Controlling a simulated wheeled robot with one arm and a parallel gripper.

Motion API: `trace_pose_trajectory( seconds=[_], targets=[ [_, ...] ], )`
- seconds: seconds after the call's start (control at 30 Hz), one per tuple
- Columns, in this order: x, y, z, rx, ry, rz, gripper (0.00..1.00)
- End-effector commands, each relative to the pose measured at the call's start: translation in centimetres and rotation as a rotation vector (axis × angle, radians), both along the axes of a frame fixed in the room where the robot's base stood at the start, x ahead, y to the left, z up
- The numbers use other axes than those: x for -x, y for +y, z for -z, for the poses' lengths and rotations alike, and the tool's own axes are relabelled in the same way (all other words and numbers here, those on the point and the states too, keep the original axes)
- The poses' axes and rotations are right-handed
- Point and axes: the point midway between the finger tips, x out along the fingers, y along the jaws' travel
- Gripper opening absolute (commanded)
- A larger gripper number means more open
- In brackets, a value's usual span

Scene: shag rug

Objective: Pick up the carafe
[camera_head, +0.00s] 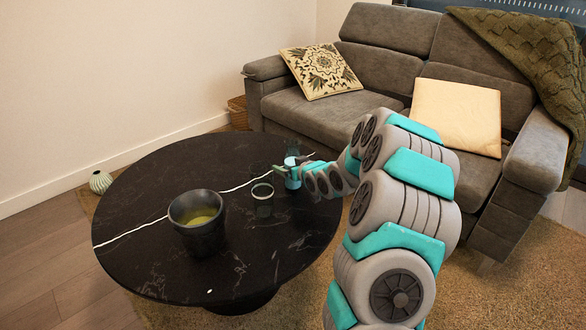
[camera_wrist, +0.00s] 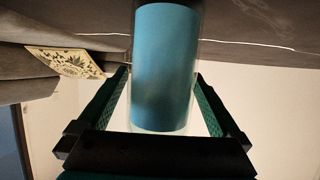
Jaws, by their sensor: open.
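The carafe (camera_head: 292,178), a clear vessel with a blue body inside, stands upright on the black round table, near its right edge. In the wrist view the carafe (camera_wrist: 165,65) fills the middle, its clear wall showing around the blue. My gripper (camera_wrist: 161,78) is open, with one dark green finger on each side of the carafe. I cannot tell whether either finger touches it. In the head view my gripper (camera_head: 288,169) reaches in from the right and partly hides the carafe.
A dark glass (camera_head: 262,203) stands just left of the carafe. A large dark pot (camera_head: 197,228) with yellowish contents stands further left on the black marble table (camera_head: 150,190). A grey sofa (camera_head: 390,55) with cushions is behind. A ribbed vase (camera_head: 100,182) is on the floor.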

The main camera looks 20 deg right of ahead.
Motion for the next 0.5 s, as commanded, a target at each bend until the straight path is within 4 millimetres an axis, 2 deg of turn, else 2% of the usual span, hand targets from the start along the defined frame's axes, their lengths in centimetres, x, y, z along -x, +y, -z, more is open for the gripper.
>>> trace_pose_trajectory(
  seconds=[0.27,0.5],
  targets=[
    [-0.49,0.09,0.33,-0.001,0.002,-0.001,1.0],
    [-0.47,0.07,0.32,-0.001,0.002,-0.001,0.75]
  ],
)
